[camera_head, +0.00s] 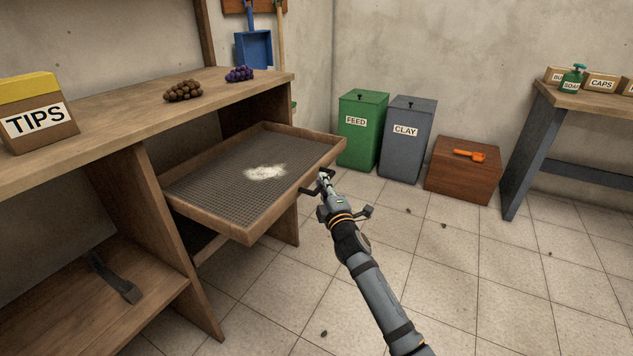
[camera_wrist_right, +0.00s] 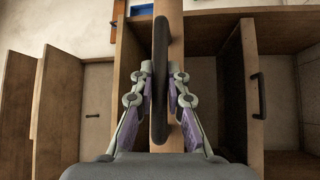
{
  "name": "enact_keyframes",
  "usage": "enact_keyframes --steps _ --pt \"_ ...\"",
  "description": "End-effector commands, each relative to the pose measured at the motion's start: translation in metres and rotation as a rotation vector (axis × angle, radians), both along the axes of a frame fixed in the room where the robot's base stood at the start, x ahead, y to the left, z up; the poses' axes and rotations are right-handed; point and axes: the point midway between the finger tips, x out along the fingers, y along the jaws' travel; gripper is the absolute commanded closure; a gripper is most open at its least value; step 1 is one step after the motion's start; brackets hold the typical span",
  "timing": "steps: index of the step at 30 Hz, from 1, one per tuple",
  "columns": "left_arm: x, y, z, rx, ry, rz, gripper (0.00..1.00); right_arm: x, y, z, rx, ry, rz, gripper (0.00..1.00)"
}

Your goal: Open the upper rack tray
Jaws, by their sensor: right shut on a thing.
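The upper rack tray (camera_head: 212,222) is a wooden frame with a grey mesh bottom. It is slid well out of the bench, and a patch of white powder (camera_head: 265,172) lies on its mesh. My right gripper (camera_head: 325,181) is at the tray's front side, shut on its dark handle. In the right wrist view the dark handle (camera_wrist_right: 160,82) stands between the two fingers (camera_wrist_right: 160,75), against the tray's wooden front (camera_wrist_right: 176,22). My left gripper is not in view.
The wooden bench top (camera_head: 130,120) holds a TIPS box (camera_head: 38,122) and brown and purple clusters. A green FEED bin (camera_head: 361,130), a grey CLAY bin (camera_head: 404,140) and a brown box (camera_head: 463,180) stand by the wall. The tiled floor at right is mostly clear.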

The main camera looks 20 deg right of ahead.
Motion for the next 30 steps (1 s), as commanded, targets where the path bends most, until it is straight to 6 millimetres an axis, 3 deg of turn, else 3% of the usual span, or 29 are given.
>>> enact_keyframes --steps 6,18,19,24,30 --pt "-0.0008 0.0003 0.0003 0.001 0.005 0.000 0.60 -0.0103 -0.0080 -0.0019 -0.001 0.003 -0.001 1.00" --pt "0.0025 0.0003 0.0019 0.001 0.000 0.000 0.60 -0.0117 -0.0090 -0.0016 0.001 0.002 -0.001 1.00" --pt "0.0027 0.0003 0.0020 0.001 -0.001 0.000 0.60 -0.0116 -0.0090 -0.0015 0.001 0.002 -0.001 0.84" --pt "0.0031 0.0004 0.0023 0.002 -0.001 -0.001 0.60 -0.0115 -0.0089 -0.0009 0.001 0.001 -0.001 0.63" --pt "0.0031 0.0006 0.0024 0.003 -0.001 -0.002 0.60 -0.0114 -0.0089 -0.0002 0.000 0.000 0.000 0.63"
